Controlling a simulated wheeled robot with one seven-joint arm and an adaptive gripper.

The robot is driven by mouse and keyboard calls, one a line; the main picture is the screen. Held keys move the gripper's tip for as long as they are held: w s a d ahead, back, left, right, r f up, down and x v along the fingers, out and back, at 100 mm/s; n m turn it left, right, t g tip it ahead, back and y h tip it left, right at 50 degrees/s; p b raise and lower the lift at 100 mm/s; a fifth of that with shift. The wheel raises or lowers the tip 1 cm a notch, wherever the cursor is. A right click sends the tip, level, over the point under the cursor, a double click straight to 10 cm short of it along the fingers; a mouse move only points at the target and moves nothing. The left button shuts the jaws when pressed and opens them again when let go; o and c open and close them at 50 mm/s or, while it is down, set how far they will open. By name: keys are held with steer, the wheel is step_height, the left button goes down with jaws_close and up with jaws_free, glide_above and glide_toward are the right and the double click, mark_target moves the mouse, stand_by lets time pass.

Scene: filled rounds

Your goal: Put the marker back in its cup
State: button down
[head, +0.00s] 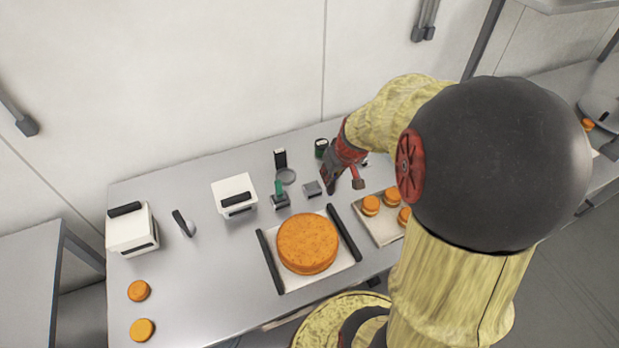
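My gripper (333,180) is low over the back right of the steel table, right of a small grey block (312,189). A dark finger points down, and a red part with a brownish end (357,178) hangs to its right. I cannot tell whether the fingers are open or closed on something. I cannot make out a marker for certain. A green upright piece (279,188) stands in a small dark holder (280,201) left of the grey block.
A large orange cake round (307,243) lies on a white board between dark bars. A tray (384,233) of small rounds is to the right, partly behind my arm. White boxes (131,229) (232,190) stand left. Two small rounds (139,290) lie front left.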

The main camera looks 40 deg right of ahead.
steer(key=shift+w+d+f+b, duration=0.2)
steer(key=shift+w+d+f, duration=0.05)
steer(key=shift+w+f, duration=1.6)
steer(key=shift+w+d+f+b, duration=0.15)
steer(key=shift+w+d+f, duration=0.05)
steer(key=shift+w+f, duration=1.65)
steer(key=shift+w+d+f+b, duration=0.25)
steer(key=shift+w+f, duration=1.35)
steer(key=shift+f, duration=0.5)
steer(key=shift+f, duration=0.1)
steer(key=c, duration=1.7)
jaws_free()
